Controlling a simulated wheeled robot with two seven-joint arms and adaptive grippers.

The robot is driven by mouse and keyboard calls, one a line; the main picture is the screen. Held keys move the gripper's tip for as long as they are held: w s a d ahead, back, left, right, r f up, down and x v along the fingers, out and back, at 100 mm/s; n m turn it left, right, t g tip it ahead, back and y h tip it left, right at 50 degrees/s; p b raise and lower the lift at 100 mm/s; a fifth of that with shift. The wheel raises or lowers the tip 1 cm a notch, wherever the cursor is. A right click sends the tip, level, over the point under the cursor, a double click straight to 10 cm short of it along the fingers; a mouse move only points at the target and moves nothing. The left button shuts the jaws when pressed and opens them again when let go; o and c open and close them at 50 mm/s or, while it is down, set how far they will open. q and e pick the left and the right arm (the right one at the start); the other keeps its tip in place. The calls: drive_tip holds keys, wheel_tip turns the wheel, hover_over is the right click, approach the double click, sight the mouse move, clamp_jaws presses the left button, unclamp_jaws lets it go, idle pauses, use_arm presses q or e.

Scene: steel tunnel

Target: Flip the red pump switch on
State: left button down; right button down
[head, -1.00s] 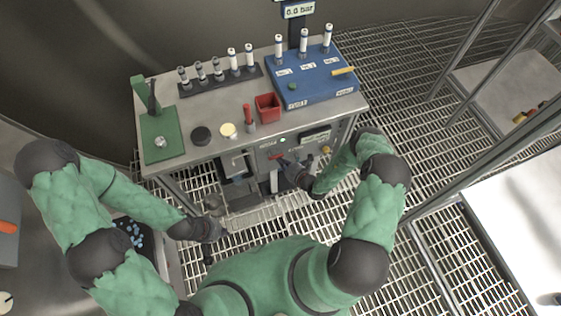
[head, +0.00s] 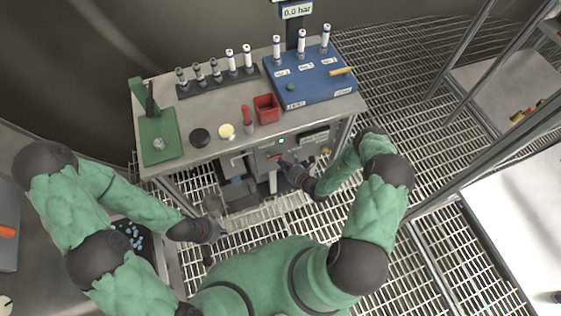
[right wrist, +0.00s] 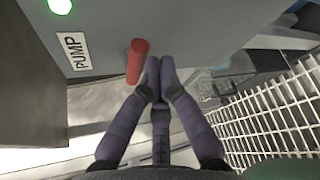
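The red pump switch (right wrist: 136,62) is a short red lever on the grey panel beside a PUMP label (right wrist: 73,52). In the head view, the switch (head: 275,155) shows as a small red mark on the front of the bench. My right gripper (right wrist: 161,72) has its fingertips together with nothing between them. They are close beside the lever's right side; I cannot tell whether they touch it. In the head view, the right gripper (head: 284,163) is at the panel. My left gripper (head: 218,232) is low in front of the bench, too small to read.
A green lamp (right wrist: 60,6) glows above the PUMP label. A display (head: 297,11) reads 0.0 bar. The bench top (head: 225,105) carries a red bin (head: 267,108), a blue block (head: 312,80) and vials. Grating floor (head: 400,90) lies to the right.

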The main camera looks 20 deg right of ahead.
drive_tip(key=v, duration=1)
drive_tip(key=shift+s, duration=0.25)
